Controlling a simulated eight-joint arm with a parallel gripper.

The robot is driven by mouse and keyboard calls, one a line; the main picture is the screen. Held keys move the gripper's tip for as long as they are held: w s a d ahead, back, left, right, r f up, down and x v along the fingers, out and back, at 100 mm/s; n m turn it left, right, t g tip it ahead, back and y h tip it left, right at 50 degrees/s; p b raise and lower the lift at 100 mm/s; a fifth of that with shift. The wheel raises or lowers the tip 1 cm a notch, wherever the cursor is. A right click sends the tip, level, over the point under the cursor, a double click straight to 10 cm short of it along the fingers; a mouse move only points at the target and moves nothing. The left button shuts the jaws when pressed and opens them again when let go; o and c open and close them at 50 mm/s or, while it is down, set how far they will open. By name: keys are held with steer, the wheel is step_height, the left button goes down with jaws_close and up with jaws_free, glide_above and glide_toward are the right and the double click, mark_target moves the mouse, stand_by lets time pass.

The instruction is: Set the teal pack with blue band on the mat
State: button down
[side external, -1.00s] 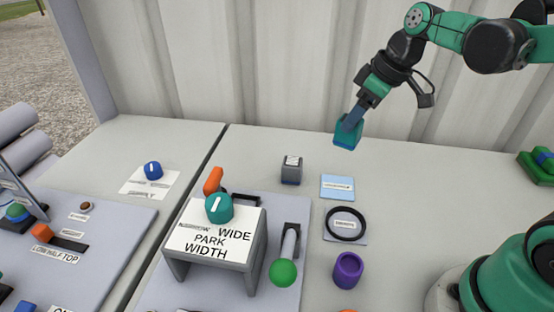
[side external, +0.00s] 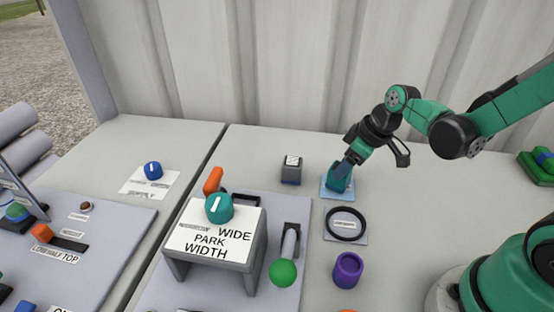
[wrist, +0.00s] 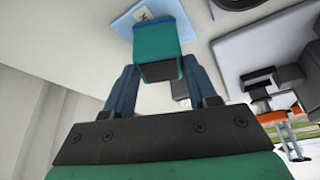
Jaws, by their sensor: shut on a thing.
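The teal pack (side external: 337,184) is held between the fingers of my gripper (side external: 343,171). In the wrist view the pack (wrist: 158,52) shows as a teal block with a thin blue edge, gripped from both sides. The light blue mat (side external: 326,195) lies flat on the table, and the pack is at or just over it, covering its middle. The mat also shows beyond the pack in the wrist view (wrist: 122,24). I cannot tell whether the pack touches the mat.
A grey block with a white label (side external: 291,170) stands left of the mat. A black ring (side external: 346,224) on a grey plate lies in front, with a purple cup (side external: 348,270) nearer. A green-balled lever (side external: 284,272) and a PARK WIDTH stand (side external: 215,243) are left.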

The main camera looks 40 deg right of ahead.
steer(key=shift+c, duration=1.3)
jaws_free()
steer(key=shift+f, duration=0.1)
steer(key=v, duration=1.2)
steer(key=shift+s+a+f+m+t+h, duration=0.15)
steer(key=shift+a+f+m+t+h, duration=0.25)
steer(key=shift+a+m, duration=0.45)
steer(key=shift+s+a+f+m+t+h, duration=0.1)
steer(key=shift+a+m+t+h, duration=0.1)
steer(key=shift+a+m+t, duration=0.6)
steer(key=shift+s+a+f+m+t+h, duration=0.15)
steer(key=shift+a+f+m+t+h, duration=0.15)
steer(key=shift+a+m, duration=0.5)
steer(key=shift+a+n, duration=0.2)
steer(key=shift+n, duration=0.05)
